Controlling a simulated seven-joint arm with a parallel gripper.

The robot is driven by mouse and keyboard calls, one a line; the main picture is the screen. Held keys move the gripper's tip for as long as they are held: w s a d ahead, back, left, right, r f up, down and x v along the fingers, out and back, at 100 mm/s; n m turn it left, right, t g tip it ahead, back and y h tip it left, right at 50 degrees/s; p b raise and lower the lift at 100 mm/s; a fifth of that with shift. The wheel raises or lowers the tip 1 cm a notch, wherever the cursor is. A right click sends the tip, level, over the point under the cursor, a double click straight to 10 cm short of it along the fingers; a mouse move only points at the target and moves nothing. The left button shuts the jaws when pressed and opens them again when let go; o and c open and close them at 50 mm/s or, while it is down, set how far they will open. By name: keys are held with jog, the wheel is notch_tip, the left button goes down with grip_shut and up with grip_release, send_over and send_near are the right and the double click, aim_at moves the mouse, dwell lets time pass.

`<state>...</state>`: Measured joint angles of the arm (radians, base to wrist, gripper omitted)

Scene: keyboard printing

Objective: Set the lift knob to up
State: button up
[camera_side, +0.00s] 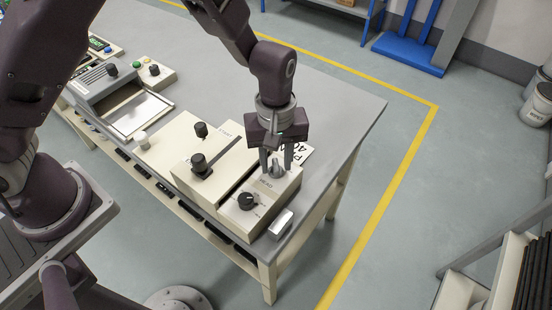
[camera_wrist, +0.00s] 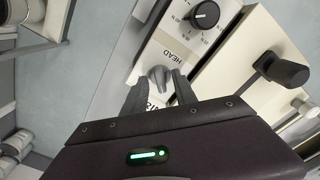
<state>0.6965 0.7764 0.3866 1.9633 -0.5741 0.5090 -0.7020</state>
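A grey knob (camera_side: 278,171) stands on the top of the cream control box (camera_side: 262,195) near the table's right end. In the wrist view the same grey knob (camera_wrist: 159,77) sits between my fingertips, beside the word HEAD. Lettering below it is partly hidden by my fingers, and I cannot read a lift label. My gripper (camera_side: 277,160) points down at the knob, with one finger on each side. In the wrist view my gripper (camera_wrist: 159,80) has its fingers apart, with what looks like a small gap to the knob.
A black dial (camera_side: 247,201) with scale marks is on the same box, nearer the front. Two black knobs (camera_side: 199,161) (camera_side: 201,130) stand on the cream unit to the left. A white block (camera_side: 281,224) lies by the front edge.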

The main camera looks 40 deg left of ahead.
aim_at(276, 164)
notch_tip(276, 164, up, 7)
jog(key=shift+r, duration=0.1)
dwell(0.3)
